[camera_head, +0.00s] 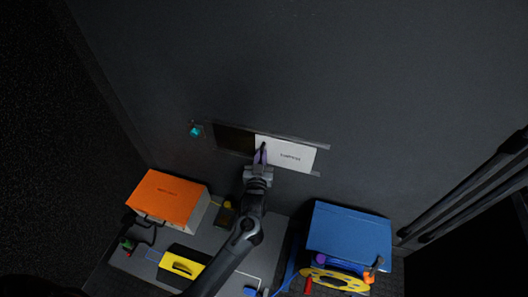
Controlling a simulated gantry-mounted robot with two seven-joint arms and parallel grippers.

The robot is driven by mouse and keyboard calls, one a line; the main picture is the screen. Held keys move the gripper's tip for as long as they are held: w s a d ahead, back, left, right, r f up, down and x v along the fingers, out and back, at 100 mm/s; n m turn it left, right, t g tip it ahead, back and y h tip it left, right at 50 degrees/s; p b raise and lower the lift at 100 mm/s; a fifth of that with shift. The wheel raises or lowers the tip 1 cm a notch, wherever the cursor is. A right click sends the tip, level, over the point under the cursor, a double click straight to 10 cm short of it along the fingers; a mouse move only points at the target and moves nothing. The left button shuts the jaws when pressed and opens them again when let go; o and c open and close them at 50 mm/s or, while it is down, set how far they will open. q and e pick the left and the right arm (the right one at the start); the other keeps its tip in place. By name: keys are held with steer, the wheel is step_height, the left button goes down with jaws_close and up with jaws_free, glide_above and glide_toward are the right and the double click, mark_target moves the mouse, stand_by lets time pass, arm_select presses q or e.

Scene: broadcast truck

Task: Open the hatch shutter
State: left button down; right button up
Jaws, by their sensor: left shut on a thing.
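The hatch shutter (290,154) is a white panel with small dark lettering, set between two grey rails in the dark wall. It covers the right part of the hatch. The dark hatch opening (233,139) shows to its left. A purple handle (259,158) stands at the shutter's left edge. My left gripper (261,151) is shut on this handle, and its fingers hide part of it. My right gripper is not in view.
A teal knob (195,131) sits on the wall left of the hatch. Below are an orange-topped box (167,198), a yellow-and-black case (183,265), a blue box (348,236) and a yellow reel (338,280). The wall above the hatch is clear.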

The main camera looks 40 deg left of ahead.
arm_select(q)
steer(key=shift+w+d+r, duration=0.1)
steer(key=shift+d, duration=0.05)
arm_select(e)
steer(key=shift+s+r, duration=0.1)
arm_select(q)
steer(key=c, duration=1.2)
jaws_free()
